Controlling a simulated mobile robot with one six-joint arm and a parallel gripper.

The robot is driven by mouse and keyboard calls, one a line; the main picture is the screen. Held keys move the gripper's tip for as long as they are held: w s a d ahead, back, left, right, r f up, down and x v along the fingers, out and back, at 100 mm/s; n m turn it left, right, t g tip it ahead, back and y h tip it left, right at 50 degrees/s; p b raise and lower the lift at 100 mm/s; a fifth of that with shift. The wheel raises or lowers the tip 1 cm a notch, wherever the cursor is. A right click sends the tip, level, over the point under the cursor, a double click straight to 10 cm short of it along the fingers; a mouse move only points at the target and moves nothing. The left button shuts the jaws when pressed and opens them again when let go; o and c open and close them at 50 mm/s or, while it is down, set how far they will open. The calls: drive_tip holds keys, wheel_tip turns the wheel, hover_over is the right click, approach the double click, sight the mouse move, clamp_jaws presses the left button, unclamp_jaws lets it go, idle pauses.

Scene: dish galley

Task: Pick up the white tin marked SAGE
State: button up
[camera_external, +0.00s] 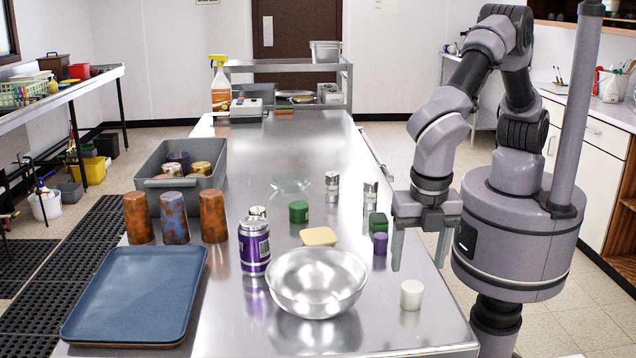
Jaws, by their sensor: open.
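A small white tin (411,295) stands upright on the steel table near its right front edge, right of the metal bowl. No SAGE marking can be read on it at this size. My gripper (420,262) points down with its two fingers spread apart and nothing between them. In the picture it is just above and slightly right of the white tin, apart from it. How far it is from the tin in depth I cannot tell.
Left of the tin are a shiny bowl (316,282), a purple can (254,248) and a yellow sponge-like block (318,236). A small purple cylinder (380,244) and a green tin (378,223) stand behind it. A blue tray (135,292) and grey bin (180,176) lie left.

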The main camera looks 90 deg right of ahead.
sight(413, 286)
drive_tip(key=f+b, duration=0.1)
drive_tip(key=f, duration=0.1)
drive_tip(key=f+b, duration=0.1)
drive_tip(key=f, duration=0.2)
drive_tip(key=d+f+b, duration=0.1)
drive_tip(key=f+b, duration=0.1)
drive_tip(key=f, duration=0.1)
drive_tip(key=shift+d+f, duration=0.1)
drive_tip(key=shift+f, duration=0.05)
drive_tip(key=shift+c, duration=0.8)
clamp_jaws()
drive_tip(key=shift+r, duration=0.25)
